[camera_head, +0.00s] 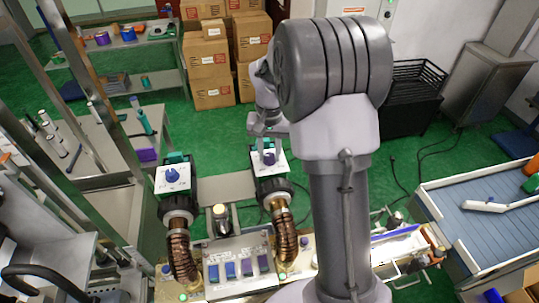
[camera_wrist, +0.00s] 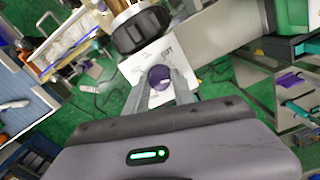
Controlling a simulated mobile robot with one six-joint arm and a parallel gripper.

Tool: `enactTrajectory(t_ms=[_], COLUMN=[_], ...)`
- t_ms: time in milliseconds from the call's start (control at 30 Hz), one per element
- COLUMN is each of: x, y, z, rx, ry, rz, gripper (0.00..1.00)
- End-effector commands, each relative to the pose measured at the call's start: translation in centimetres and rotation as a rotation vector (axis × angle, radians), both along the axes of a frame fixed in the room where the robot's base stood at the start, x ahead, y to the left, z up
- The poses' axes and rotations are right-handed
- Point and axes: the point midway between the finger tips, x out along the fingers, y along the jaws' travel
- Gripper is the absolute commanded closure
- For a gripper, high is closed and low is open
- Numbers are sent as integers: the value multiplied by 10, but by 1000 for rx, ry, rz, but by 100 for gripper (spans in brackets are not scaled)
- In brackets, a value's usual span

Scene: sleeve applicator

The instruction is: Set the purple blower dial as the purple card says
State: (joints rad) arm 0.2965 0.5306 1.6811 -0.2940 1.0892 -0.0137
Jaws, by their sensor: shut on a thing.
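The purple blower dial (camera_head: 268,158) sits on a white plate (camera_head: 281,162) on top of the right blower. It also shows as a round purple knob in the wrist view (camera_wrist: 160,78), with dark marks on the plate around it. My gripper (camera_head: 268,146) is over the dial, with its fingers shut on the knob's two sides. The marks are too small and tilted to read, and I cannot tell the dial's setting. A front panel (camera_head: 238,249) bears blue and purple rectangles; I cannot tell whether one is the purple card.
A second blower with a blue dial (camera_head: 172,175) stands to the left. Ribbed brown hoses (camera_head: 284,232) run from both blowers to the front. Cardboard boxes (camera_head: 208,65) are stacked behind. A blue-topped bench (camera_head: 480,222) stands at the right.

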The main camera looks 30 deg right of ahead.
Motion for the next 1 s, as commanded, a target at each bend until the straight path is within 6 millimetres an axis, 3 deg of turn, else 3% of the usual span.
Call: enactTrajectory(t_ms=[1000], x=[1], y=[0], z=[-1], rx=[-1], ry=[-3], rz=[-962], gripper=[100])
